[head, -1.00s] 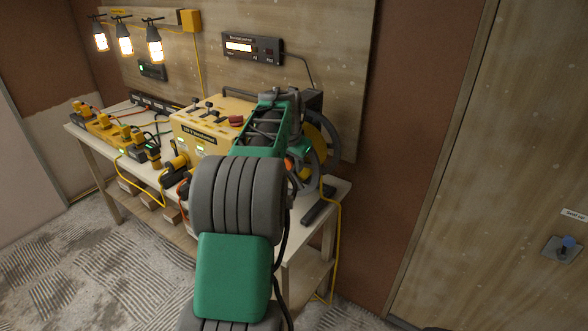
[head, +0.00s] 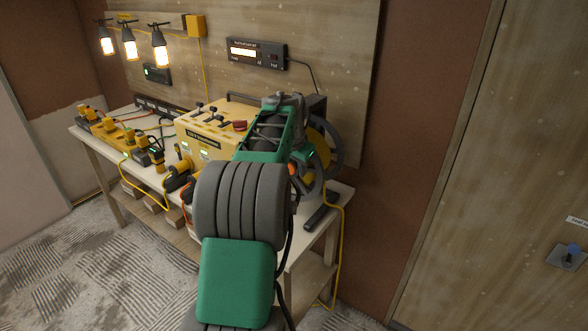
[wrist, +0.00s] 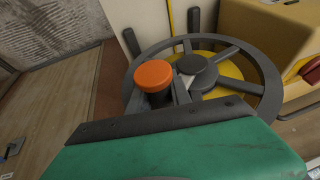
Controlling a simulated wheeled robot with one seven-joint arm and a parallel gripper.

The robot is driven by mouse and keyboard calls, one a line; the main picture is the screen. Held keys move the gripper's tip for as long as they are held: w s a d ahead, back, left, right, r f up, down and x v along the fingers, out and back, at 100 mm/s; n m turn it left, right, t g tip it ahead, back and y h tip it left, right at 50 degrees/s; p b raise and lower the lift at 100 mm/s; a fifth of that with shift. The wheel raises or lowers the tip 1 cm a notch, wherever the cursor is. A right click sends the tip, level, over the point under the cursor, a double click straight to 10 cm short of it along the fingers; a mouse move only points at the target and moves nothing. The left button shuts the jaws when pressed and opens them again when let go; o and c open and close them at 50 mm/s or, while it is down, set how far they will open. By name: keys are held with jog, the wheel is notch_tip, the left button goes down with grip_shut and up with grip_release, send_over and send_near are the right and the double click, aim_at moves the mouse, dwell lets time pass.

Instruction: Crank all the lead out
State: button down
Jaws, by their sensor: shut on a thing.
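The cable reel (head: 334,143) stands at the right end of the bench, with a grey spoked rim and a yellow drum. The wrist view shows its rim (wrist: 268,82) and yellow drum (wrist: 232,90) close up. The crank knob (wrist: 154,74) is orange on a dark stem, at the near left of the rim. My gripper (wrist: 168,98) is shut on the crank knob; its fingertips are mostly hidden behind its green housing. In the head view my wrist covers much of the reel. The yellow lead (head: 341,245) hangs from the reel past the bench end towards the floor.
A yellow generator-like box (head: 205,132) stands left of the reel. A dark bar (head: 320,217) lies at the bench's front right corner. A lit meter (head: 256,53) hangs on the board behind; its text is unreadable. Lit lamps (head: 129,48) hang at left. Carpet in front is clear.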

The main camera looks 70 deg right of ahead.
jog(key=shift+s+d+r, duration=0.2)
jog(key=shift+d+r, duration=0.05)
jog(key=shift+r, duration=0.35)
jog(key=c, duration=1.5)
grip_release()
jog(key=shift+s, duration=0.15)
jog(key=shift+o, duration=0.8)
jog(key=shift+s+a+f, duration=0.1)
jog(key=shift+s, duration=0.1)
jog(key=shift+o, duration=0.7)
jog(key=shift+w+f, duration=0.1)
jog(key=shift+o, duration=0.2)
jog(key=shift+w+a+f, duration=0.1)
jog(key=shift+w+f, duration=0.05)
jog(key=shift+w, duration=0.1)
jog(key=b+v, duration=0.1)
jog(key=v, duration=0.7)
jog(key=shift+b, duration=0.3)
